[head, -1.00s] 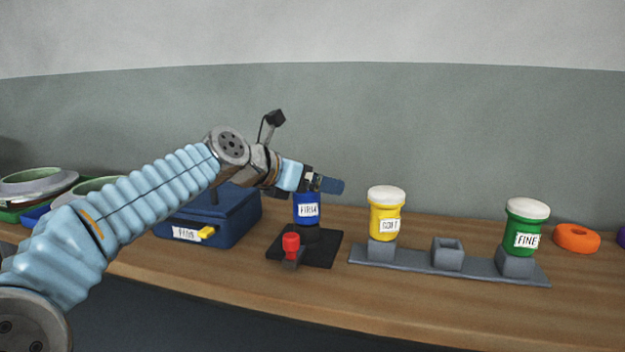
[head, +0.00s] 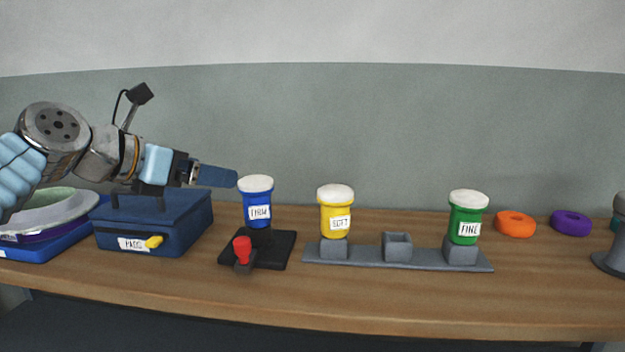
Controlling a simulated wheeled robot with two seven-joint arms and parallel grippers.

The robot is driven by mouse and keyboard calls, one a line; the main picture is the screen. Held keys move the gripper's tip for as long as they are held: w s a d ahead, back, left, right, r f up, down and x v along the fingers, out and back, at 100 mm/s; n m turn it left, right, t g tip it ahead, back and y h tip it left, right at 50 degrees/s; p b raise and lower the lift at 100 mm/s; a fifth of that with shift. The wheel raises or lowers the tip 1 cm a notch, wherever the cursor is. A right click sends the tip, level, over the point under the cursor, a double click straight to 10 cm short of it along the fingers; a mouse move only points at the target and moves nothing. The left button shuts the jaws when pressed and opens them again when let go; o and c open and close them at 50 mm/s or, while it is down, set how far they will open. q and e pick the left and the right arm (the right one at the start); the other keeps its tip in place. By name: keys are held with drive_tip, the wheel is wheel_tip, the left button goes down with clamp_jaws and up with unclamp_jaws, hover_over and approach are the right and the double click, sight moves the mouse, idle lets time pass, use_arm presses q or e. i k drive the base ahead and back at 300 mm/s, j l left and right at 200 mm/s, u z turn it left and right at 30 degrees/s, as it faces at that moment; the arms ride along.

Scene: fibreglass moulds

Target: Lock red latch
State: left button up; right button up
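The red latch (head: 242,249) is a red knob on a dark block at the front edge of a black base plate (head: 276,252). A blue jar (head: 258,208) with a white lid and a "FIRM" label stands upright on the base behind the latch. My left gripper (head: 234,178) is above the blue case, with its blue fingertip just left of the jar's lid. It is seen side-on, so its opening does not show. It is apart from the latch, up and to its left. My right gripper is not in view.
A blue case (head: 185,228) with a yellow latch (head: 154,241) stands left of the base. A grey rack (head: 398,262) to the right holds a yellow jar (head: 336,212) and a green jar (head: 467,219), with an empty middle socket. Orange (head: 516,224) and purple (head: 571,222) rings lie further right.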

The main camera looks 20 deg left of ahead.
sight(247, 255)
drive_tip(key=k, duration=1)
